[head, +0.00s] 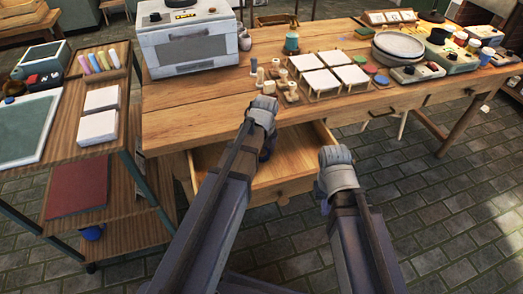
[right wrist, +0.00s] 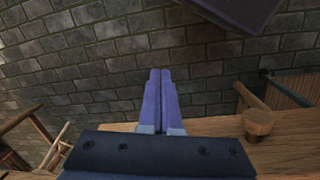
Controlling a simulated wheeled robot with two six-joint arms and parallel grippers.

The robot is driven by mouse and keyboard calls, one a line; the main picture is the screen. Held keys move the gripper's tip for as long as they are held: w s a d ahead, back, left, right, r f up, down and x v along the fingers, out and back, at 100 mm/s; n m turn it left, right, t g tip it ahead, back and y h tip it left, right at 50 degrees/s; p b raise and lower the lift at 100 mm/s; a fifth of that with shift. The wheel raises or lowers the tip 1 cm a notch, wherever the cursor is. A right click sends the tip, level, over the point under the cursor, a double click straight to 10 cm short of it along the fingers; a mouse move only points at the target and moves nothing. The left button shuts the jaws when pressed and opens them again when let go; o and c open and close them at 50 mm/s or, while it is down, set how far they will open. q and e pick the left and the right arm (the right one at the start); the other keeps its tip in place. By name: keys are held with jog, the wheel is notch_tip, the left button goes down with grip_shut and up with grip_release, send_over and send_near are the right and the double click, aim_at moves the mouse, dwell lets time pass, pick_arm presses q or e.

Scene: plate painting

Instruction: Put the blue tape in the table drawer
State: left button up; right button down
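The table drawer (head: 235,160) is pulled open below the front edge of the table, and its visible floor looks bare. My left gripper (head: 266,150) hangs over the open drawer, its fingers mostly hidden behind its own wrist. A small dark blue patch shows beneath that wrist; I cannot tell whether it is finger or tape. My right gripper is to the right of the drawer front in the head view; in the right wrist view its fingers (right wrist: 160,100) are together with nothing between them. I cannot make out the blue tape for certain.
The wooden table (head: 180,105) carries a white kiln-like box (head: 190,45), white tiles (head: 325,80) and stacked plates (head: 398,45). A shelf cart (head: 125,100) stands at the left, with a blue round object (head: 92,232) low down.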

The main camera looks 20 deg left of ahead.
aim_at(263, 157)
pick_arm(q)
jog(key=shift+o, duration=1.4)
jog(key=shift+r, duration=0.15)
notch_tip(263, 157, up, 12)
jog(key=s+d+p, duration=0.1)
jog(key=s+p, duration=0.1)
jog(key=p, duration=1)
jog(key=s+d+n, duration=0.5)
jog(key=s+n, duration=0.2)
jog(key=n, duration=0.5)
jog(key=s+d+n+g, duration=0.1)
jog(key=s+d+n, duration=0.5)
jog(key=n, duration=0.7)
jog(key=shift+s+d+g, duration=0.2)
jog(key=shift+s+g, duration=0.1)
jog(key=shift+s, duration=0.35)
